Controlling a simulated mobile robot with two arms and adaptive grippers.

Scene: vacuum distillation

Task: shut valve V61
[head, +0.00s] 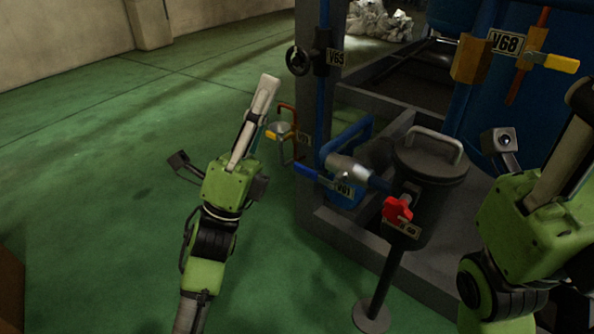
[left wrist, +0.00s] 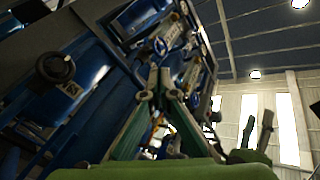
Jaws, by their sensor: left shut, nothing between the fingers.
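Valve V61 shows in the head view as a grey body (head: 348,168) on a pipe, with a blue lever handle (head: 308,173) pointing left and a "V61" tag (head: 344,188) below it. My left gripper (head: 268,82) is shut and empty. In the head picture it appears up and to the left of the blue lever, apart from it. Its closed fingers also show in the left wrist view (left wrist: 160,76). My right arm is at the right edge; its gripper is only partly in view, and its fingers cannot be made out.
A red-handled valve (head: 397,209) sits right of V61, by a dark lidded pot (head: 430,175). V68 (head: 548,61) is at upper right. Green floor (head: 100,200) is clear at left.

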